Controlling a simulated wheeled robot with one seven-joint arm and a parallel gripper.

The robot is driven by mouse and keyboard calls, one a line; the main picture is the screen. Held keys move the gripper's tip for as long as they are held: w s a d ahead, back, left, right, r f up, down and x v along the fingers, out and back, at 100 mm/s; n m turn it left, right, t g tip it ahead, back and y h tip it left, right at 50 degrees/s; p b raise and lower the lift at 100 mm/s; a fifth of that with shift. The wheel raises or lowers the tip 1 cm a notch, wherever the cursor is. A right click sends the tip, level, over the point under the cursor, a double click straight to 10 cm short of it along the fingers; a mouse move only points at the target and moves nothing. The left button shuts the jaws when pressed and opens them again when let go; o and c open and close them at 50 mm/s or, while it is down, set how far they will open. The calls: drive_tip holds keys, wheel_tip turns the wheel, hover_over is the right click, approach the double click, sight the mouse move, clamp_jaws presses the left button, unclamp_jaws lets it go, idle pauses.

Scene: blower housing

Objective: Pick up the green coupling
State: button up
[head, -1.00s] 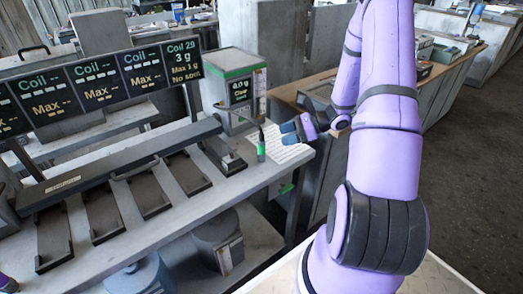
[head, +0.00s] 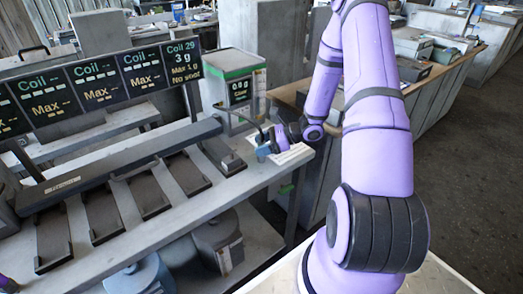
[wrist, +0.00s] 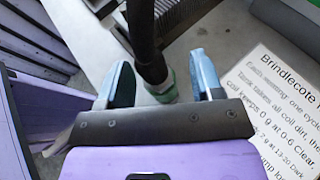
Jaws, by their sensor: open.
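The green coupling (wrist: 162,91) is on the end of a black hose (wrist: 146,40) in the wrist view. It shows between the two blue fingers of my gripper (wrist: 161,72), which are apart with space on both sides of it. In the head view my gripper (head: 264,150) is at the right end of the bench, below the grey box with the green top, and it hides the coupling there. I cannot tell the exact depth of the coupling between the fingers.
A printed sheet (wrist: 285,110) lies on the bench right of my gripper. The grey box (head: 238,88) with a small display stands just behind. Dark trays (head: 148,193) line the bench (head: 170,232) to the left, under a row of coil displays (head: 100,80).

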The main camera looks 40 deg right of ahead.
sight(263, 135)
drive_tip(key=c, duration=1.1)
drive_tip(key=shift+r, duration=0.1)
drive_tip(key=shift+r, duration=0.85)
drive_tip(key=shift+s+r, duration=0.3)
drive_tip(key=shift+r, duration=0.65)
drive_tip(key=s+d+r, duration=0.1)
drive_tip(key=s, duration=1.4)
drive_tip(key=shift+s+d+r, duration=0.15)
drive_tip(key=shift+s+d, duration=0.05)
